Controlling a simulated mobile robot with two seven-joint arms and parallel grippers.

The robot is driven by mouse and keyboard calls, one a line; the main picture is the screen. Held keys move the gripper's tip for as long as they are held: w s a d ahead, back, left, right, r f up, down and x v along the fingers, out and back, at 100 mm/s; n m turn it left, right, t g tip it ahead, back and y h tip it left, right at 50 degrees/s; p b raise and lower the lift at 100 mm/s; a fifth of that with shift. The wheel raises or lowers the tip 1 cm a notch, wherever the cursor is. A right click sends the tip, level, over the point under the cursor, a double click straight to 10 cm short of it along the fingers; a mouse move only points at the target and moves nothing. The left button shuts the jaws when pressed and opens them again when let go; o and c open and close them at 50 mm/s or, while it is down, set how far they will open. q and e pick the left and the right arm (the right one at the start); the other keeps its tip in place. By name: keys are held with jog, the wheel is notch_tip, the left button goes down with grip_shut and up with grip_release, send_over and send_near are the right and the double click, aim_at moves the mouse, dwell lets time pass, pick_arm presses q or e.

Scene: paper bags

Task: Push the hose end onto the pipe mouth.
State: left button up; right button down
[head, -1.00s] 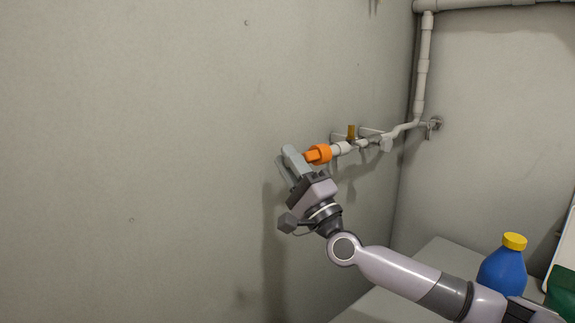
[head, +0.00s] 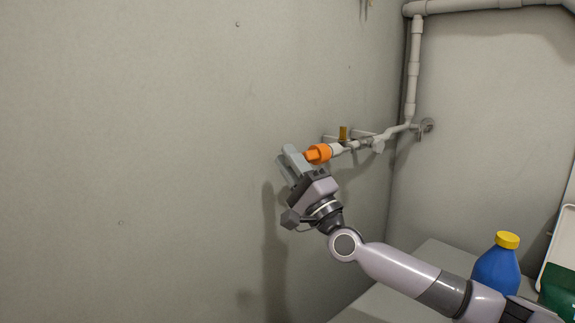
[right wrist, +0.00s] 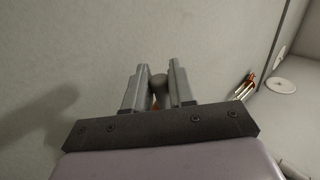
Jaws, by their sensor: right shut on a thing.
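The orange hose end (head: 318,153) is at the fingers of my right gripper (head: 296,160), which is shut on it. In the head view it meets the pale pipe mouth (head: 337,149); I cannot tell how far it sits over the pipe. In the right wrist view, a dull grey round end shows between the fingertips (right wrist: 159,80), with a bit of orange hose end (right wrist: 155,102) below it. The fingers hide most of the hose end. My left gripper is not in view.
The pipe runs along the wall past a brass-coloured valve (head: 343,133) to a wall flange (head: 428,125) near the corner. A blue bottle with a yellow cap (head: 497,268) stands on a grey surface at lower right. The left wall is bare.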

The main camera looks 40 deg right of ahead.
jog(key=shift+d+b, duration=0.3)
jog(key=shift+d, duration=0.2)
jog(key=c, duration=0.9)
grip_release()
jog(key=shift+d, duration=0.1)
jog(key=shift+o, duration=0.2)
jog(key=shift+b+v, duration=0.55)
jog(key=shift+v, duration=1.95)
jog(key=b+v, duration=0.1)
jog(key=v, duration=0.6)
jog(key=shift+b, duration=0.3)
